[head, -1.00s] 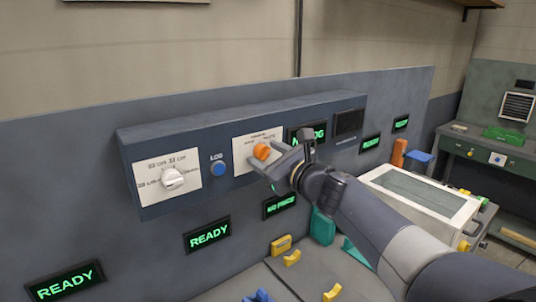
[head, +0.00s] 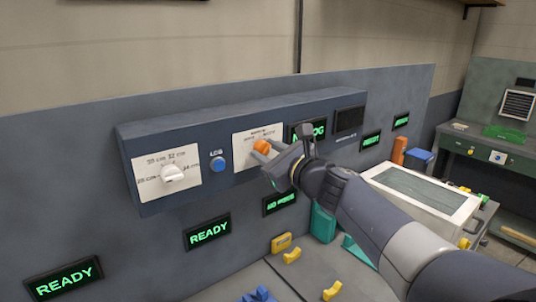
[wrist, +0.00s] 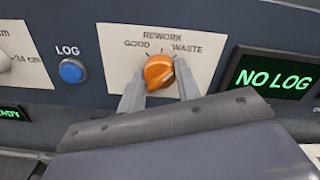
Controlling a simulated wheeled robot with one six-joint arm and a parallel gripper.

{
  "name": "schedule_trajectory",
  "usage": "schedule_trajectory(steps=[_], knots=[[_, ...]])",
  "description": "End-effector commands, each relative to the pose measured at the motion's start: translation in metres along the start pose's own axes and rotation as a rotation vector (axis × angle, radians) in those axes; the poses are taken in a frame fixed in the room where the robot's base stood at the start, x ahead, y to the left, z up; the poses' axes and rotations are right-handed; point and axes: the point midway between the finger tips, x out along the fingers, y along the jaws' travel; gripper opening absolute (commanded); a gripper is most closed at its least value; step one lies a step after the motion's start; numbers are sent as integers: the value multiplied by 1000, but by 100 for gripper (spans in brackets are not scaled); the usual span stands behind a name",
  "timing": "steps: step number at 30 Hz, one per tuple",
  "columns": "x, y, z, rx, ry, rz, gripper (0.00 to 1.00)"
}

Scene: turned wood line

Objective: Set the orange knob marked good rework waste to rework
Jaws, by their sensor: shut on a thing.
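The orange knob (wrist: 158,73) sits on a white plate (wrist: 112,65) marked GOOD at left, REWORK at top and WASTE at right. It also shows in the head view (head: 261,146). My gripper (wrist: 160,82) is shut on the knob, one grey finger on each side of it. In the head view my gripper (head: 265,152) reaches the knob from the right. The fingers cover part of the knob's lower sides, and I cannot tell for certain which mark it points to.
A blue LOG button (wrist: 72,70) and a white cm dial (head: 173,173) are left of the knob. A green NO LOG display (wrist: 272,78) is close on the right. Yellow pieces (head: 291,256) lie on the bench below.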

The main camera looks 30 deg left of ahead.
Motion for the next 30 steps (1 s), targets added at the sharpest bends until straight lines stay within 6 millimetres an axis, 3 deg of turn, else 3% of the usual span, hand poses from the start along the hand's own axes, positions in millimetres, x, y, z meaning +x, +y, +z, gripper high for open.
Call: schedule_trajectory(steps=[21,30], knots=[[0,1,-4,-538,-1,-1,9],[0,0,-2,-688,0,0,9]])
